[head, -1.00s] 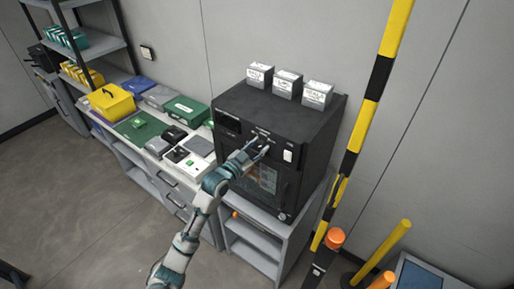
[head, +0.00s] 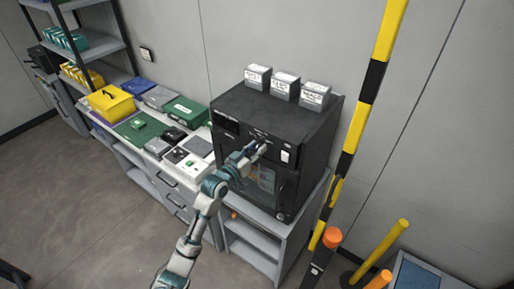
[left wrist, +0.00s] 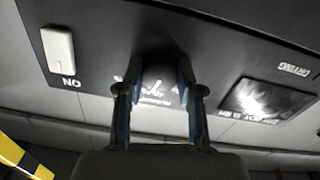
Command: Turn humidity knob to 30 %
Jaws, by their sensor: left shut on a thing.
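The black cabinet (head: 235,150) stands on a grey stand in the head view, and its upper front panel carries the controls. My left gripper (head: 261,146) is at that panel, between a small dark display on its left and a white switch on its right. In the left wrist view, my left gripper (left wrist: 158,82) has its two fingers on either side of the dark humidity knob (left wrist: 155,55), shut on it. The knob is mostly in shadow, and its pointer and setting cannot be read. My right gripper is not in view.
A white switch (left wrist: 59,50) and a lit display (left wrist: 265,98) flank the knob in the left wrist view; the lettering appears inverted. Three white boxes (head: 285,87) stand on the cabinet. A yellow-black striped post (head: 366,100) rises to the right. A bench with cases lies left.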

